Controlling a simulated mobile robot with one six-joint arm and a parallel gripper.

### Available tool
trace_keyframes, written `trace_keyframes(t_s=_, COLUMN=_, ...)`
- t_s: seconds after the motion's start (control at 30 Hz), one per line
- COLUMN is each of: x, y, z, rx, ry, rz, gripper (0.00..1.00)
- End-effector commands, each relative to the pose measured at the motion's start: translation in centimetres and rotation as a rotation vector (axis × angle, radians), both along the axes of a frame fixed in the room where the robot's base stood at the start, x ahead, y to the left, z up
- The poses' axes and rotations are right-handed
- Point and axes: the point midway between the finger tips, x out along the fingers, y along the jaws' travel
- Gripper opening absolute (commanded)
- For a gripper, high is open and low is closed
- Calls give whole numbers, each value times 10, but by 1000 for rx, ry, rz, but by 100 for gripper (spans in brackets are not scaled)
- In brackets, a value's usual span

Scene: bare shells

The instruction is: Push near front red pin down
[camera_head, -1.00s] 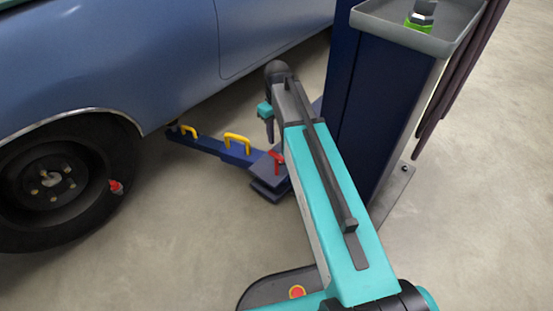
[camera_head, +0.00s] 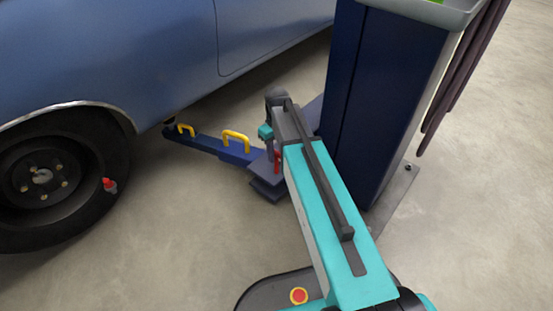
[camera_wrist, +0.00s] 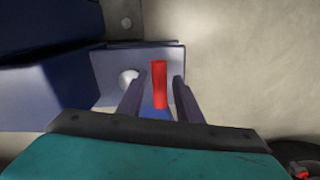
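The red pin (camera_head: 277,161) stands at the near end of the blue lift arm (camera_head: 213,146), close to the lift column. In the wrist view the red pin (camera_wrist: 159,84) shows between the two fingers of my gripper (camera_wrist: 163,92), with a visible space on each side. My gripper is open. In the head view my gripper (camera_head: 270,150) points down beside the pin, and my arm hides part of that area. I cannot tell whether a finger touches the pin.
The blue lift column (camera_head: 385,105) stands close to the right of my arm. A blue car (camera_head: 150,60) is at the upper left, its wheel (camera_head: 45,180) on the floor side. Yellow handles (camera_head: 236,140) rise from the lift arm. The concrete floor (camera_head: 170,240) is clear in front.

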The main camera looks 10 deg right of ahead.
Motion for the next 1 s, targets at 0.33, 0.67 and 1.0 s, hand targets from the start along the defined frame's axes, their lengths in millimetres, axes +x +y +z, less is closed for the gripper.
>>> trace_keyframes(t_s=0.33, x=0, y=0, z=-20, rx=0, ry=0, rz=0, gripper=32)
trace_keyframes(t_s=0.67, x=0, y=0, z=-19, rx=0, ry=0, rz=0, gripper=19)
trace_keyframes(t_s=1.0, x=0, y=1, z=-20, rx=1, ry=2, rz=-1, gripper=0)
